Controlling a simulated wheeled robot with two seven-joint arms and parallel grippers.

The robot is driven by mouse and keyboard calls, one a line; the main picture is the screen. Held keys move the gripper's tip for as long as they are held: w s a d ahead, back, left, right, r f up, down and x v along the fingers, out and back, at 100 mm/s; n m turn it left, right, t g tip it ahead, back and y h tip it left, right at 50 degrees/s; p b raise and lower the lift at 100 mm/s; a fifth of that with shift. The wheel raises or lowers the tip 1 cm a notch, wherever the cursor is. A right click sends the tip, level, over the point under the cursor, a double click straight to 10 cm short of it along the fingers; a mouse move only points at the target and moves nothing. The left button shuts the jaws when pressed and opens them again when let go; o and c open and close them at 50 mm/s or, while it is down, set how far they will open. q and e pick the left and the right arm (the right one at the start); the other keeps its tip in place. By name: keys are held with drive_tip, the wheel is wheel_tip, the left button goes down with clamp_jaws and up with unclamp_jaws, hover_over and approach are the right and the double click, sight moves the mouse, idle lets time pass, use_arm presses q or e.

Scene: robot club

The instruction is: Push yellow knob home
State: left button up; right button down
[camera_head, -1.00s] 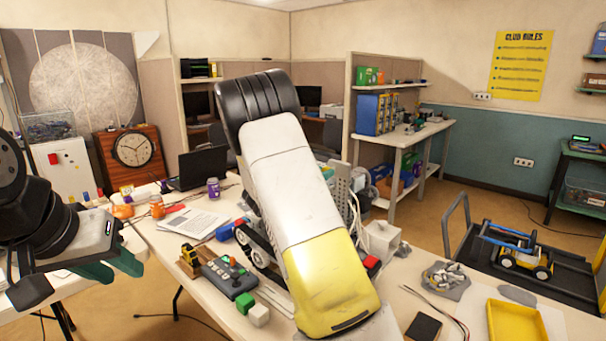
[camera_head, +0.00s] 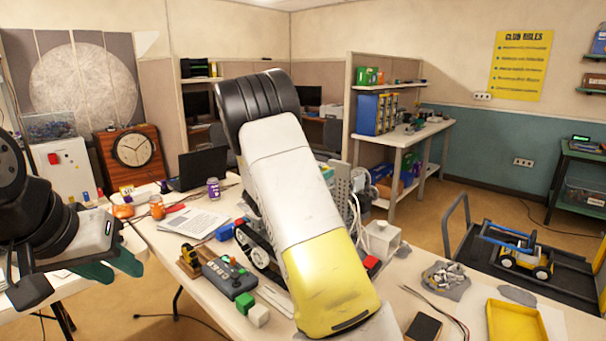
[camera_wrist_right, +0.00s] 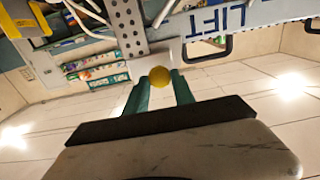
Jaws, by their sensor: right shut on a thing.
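The yellow knob (camera_wrist_right: 159,77) is a small round ball in the right wrist view, in front of a grey plate beside a panel lettered "LIFT" (camera_wrist_right: 222,18). My right gripper (camera_wrist_right: 158,82) has its green fingers on either side of the knob, shut on it at the tips. How far the knob is in cannot be told. In the head view my own white and yellow right arm hides the right gripper and the knob. My left gripper (camera_head: 112,268) is at the left of the head view, its green fingers apart and empty.
The table holds a control box (camera_head: 230,275), green and white cubes (camera_head: 258,315), a dark tracked device (camera_head: 255,245), a yellow tray (camera_head: 517,322) and a grey perforated upright (camera_head: 342,185) behind my arm. A cart with a yellow-blue vehicle (camera_head: 525,255) stands at the right.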

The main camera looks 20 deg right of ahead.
idle(0.4)
drive_tip(key=x, duration=0.2)
drive_tip(key=shift+w+d, duration=0.15)
drive_tip(key=shift+d, duration=0.1)
drive_tip(key=c, duration=1.1)
unclamp_jaws()
drive_tip(key=v, duration=0.7)
drive_tip(key=shift+s+a, duration=0.25)
drive_tip(key=shift+a, duration=0.1)
